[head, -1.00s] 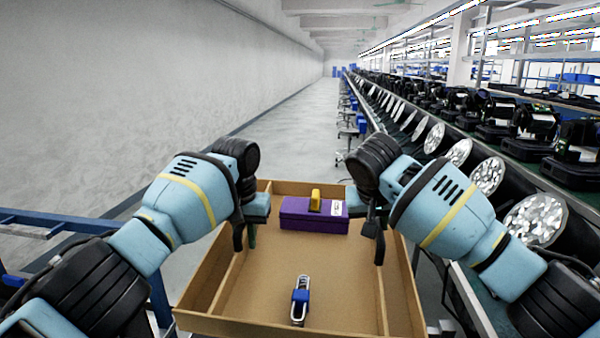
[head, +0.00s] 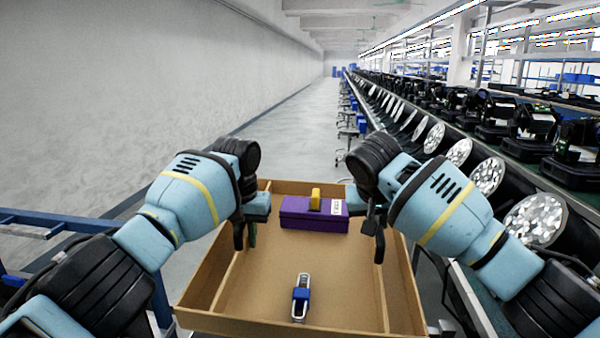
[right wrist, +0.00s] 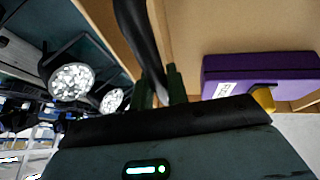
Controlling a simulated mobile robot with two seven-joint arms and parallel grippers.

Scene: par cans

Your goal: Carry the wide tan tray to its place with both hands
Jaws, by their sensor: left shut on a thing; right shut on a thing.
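The wide tan tray (head: 300,270) is in front of me in the head view, between my two arms, with low walls and a divider strip near each side. My left gripper (head: 245,234) is shut on the tray at its left side. My right gripper (head: 376,240) is shut on the tray at its right side; its fingers also show against the tray's wall in the right wrist view (right wrist: 160,90). A purple box (head: 300,220) with a yellow piece (head: 315,199) on it stands at the tray's far end. A blue and silver clamp-like item (head: 301,298) lies near its front.
A long conveyor with black lamp units (head: 510,125) and round reflectors (head: 535,217) runs along the right, close to my right arm. A blue rail (head: 60,222) is at the left. The grey floor (head: 290,125) ahead is open beside the wall.

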